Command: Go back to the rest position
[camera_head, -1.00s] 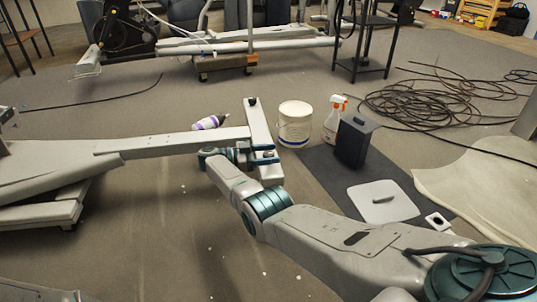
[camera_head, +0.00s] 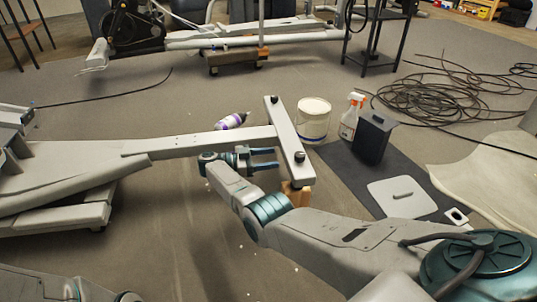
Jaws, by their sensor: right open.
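My right arm comes in from the lower right and reaches to the middle of the view. My right gripper (camera_head: 277,158) is open, with its two teal fingers pointing right and nothing seen between them. It shows just in front of the long grey beam and left of the grey crossbar (camera_head: 287,130) at the beam's end. I cannot tell whether the fingertips touch the crossbar. A part of my left arm shows at the bottom left edge. My left gripper is out of view.
The grey beam (camera_head: 200,142) runs in from the left. A wooden block (camera_head: 297,195) is under the crossbar's near end. Beyond are a purple-labelled bottle (camera_head: 231,121), a white bucket (camera_head: 313,118), a spray bottle (camera_head: 351,115) and a black container (camera_head: 374,138). Coiled cable (camera_head: 430,95) lies at right.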

